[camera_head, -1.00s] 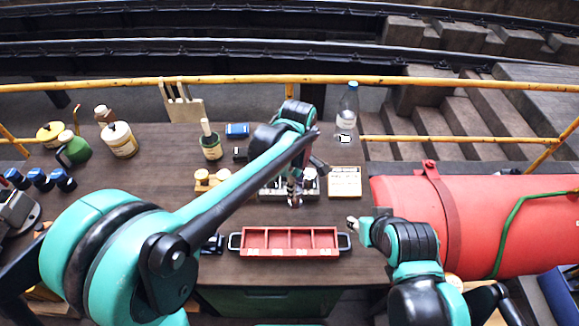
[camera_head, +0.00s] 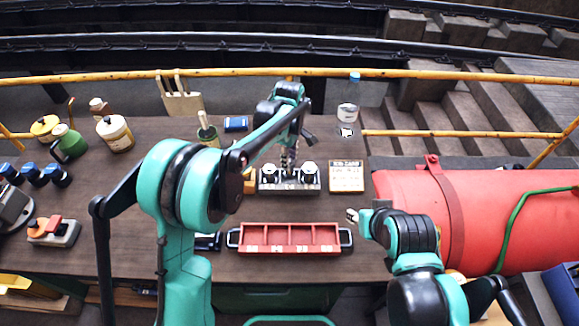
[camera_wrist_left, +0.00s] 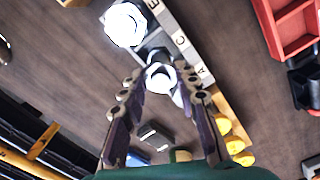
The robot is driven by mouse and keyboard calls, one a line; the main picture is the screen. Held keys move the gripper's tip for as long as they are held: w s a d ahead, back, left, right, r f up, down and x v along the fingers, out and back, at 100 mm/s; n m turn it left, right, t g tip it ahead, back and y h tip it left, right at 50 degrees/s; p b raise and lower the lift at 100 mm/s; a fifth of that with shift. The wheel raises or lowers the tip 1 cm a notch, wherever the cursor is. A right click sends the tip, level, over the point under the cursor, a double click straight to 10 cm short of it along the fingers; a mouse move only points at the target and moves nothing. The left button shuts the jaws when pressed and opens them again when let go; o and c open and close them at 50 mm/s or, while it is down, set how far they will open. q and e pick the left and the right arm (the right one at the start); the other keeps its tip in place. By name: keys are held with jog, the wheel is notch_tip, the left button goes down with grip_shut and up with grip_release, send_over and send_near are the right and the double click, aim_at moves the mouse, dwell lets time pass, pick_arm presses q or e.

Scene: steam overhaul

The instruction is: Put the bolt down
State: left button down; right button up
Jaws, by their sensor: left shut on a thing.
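The bolt (camera_wrist_left: 160,77) shows a bright metal head between the fingers of my left gripper (camera_wrist_left: 160,90) in the left wrist view. My left gripper (camera_head: 289,168) is shut on it, over the middle of a lettered metal rack (camera_head: 290,187) in the head view. One shiny bolt head (camera_head: 268,170) stands at the rack's left end and another (camera_head: 309,169) at its right end. The held bolt's lower end is hidden, so I cannot tell whether it touches the rack. My right gripper (camera_head: 352,216) is by the table's right side; its fingers are too small to read.
A red compartment tray (camera_head: 290,249) with black handles lies in front of the rack. A printed card (camera_head: 346,176) lies right of it. A clear bottle (camera_head: 348,105) stands behind. A large red tank (camera_head: 480,215) is at the right. Bare tabletop lies between rack and tray.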

pick_arm(q)
notch_tip(320, 180, down, 4)
jog(key=shift+r+b, duration=0.2)
jog(key=shift+b, duration=0.2)
jog(key=shift+s+f, duration=0.1)
jog(key=c, duration=1.1)
grip_release()
jog(key=shift+c, duration=0.2)
